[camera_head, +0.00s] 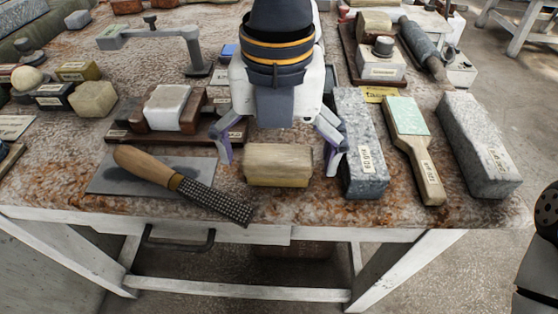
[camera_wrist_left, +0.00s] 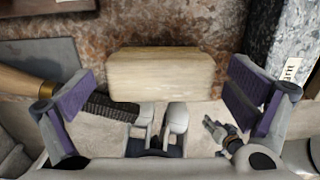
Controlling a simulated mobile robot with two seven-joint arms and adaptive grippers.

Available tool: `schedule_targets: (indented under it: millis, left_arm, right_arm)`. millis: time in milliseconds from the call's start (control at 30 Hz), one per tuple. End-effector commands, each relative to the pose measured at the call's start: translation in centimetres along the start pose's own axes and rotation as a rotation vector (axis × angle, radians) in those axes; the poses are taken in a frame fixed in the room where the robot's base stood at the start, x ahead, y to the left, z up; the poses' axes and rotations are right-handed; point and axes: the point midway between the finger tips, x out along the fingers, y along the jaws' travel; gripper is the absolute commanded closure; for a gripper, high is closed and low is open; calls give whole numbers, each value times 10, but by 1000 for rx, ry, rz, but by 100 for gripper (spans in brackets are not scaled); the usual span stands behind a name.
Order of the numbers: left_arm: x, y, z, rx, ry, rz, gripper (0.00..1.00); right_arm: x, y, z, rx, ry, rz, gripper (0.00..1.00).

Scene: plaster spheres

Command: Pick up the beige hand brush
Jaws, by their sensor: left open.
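The beige hand brush (camera_head: 278,166) looks like a pale, rounded block and lies near the front edge of the worktable. It also shows in the left wrist view (camera_wrist_left: 166,75), at the upper middle. My left gripper (camera_head: 281,156) is open, with one purple-padded finger to the left of the brush and one to the right. In the left wrist view the gripper (camera_wrist_left: 163,97) shows gaps between the brush and both pads, and nothing is held. I cannot tell how far above the table the fingertips are. My right gripper is not clearly in view.
A wooden-handled rasp (camera_head: 180,185) lies on a grey plate (camera_head: 105,178) close to the left finger. A speckled grey stone block (camera_head: 361,150) stands close to the right finger. A green-faced paddle (camera_head: 412,140) and another stone block (camera_head: 480,150) lie farther right.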

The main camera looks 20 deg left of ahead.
Motion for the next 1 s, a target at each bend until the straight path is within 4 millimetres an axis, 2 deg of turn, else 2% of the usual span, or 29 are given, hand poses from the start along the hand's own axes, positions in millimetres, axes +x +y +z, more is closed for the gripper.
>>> schedule_targets:
  millis: [33,200,267,533,667,800,867,1000]
  left_arm:
    - [-1,0,0,0,-1,0,6]
    - [-1,0,0,0,-1,0,45]
    - [-1,0,0,0,0,0,54]
    - [-1,0,0,0,0,1,55]
    - [-11,0,0,-2,-5,0,55]
    - [-40,0,0,-3,-14,-3,55]
    - [-52,-13,2,0,-12,-1,55]
    - [-92,-47,6,-1,-14,-2,55]
  right_arm:
    - [0,0,0,0,1,0,60]
    - [0,0,0,0,1,0,60]
    - [0,0,0,0,1,0,60]
    - [-1,0,0,0,2,0,60]
    - [-6,0,-2,0,14,-1,60]
    - [-19,0,-8,0,47,-2,60]
    - [-22,-1,-10,1,55,-3,60]
    - [-33,-1,-14,1,84,-4,60]
